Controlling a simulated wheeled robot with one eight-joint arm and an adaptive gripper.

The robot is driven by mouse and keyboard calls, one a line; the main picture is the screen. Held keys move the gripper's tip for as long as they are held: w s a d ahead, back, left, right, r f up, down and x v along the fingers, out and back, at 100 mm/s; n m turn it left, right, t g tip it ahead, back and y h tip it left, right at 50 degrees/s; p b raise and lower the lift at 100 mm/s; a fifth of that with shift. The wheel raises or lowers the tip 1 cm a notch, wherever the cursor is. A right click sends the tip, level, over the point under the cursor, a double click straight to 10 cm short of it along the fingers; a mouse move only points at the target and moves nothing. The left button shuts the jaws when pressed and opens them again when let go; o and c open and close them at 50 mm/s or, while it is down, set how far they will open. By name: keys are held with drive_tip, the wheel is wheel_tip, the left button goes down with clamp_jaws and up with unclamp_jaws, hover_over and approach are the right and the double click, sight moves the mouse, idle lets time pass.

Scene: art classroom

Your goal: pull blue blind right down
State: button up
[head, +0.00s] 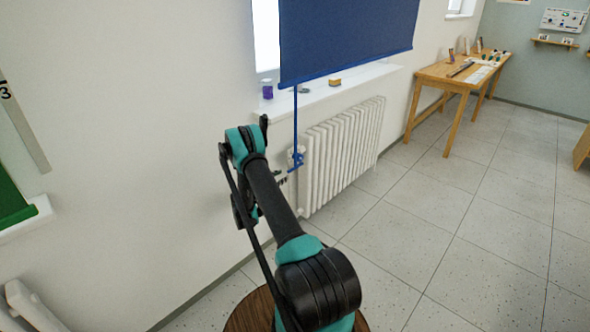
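The blue blind (345,38) hangs in front of the window at the top centre. Its lower edge is above the window sill and slopes in the picture. A thin blue cord (295,118) hangs from near the blind's lower left corner. It ends in a small blue piece (297,160) by the left end of the radiator. My arm reaches up from the bottom centre and bends just left of the cord. My gripper (282,180) is mostly hidden behind my arm; a small dark part shows close to the cord's lower end. I cannot tell whether it touches the cord.
A white radiator (340,155) stands under the white sill (345,91). A purple jar (267,89) and a yellow-brown block (334,82) are on the sill. A wooden table (440,76) stands along the wall farther back.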

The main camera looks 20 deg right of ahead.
sight(295, 168)
drive_tip(key=x, duration=1)
drive_tip(key=shift+d, duration=0.3)
drive_tip(key=shift+c, duration=0.2)
clamp_jaws()
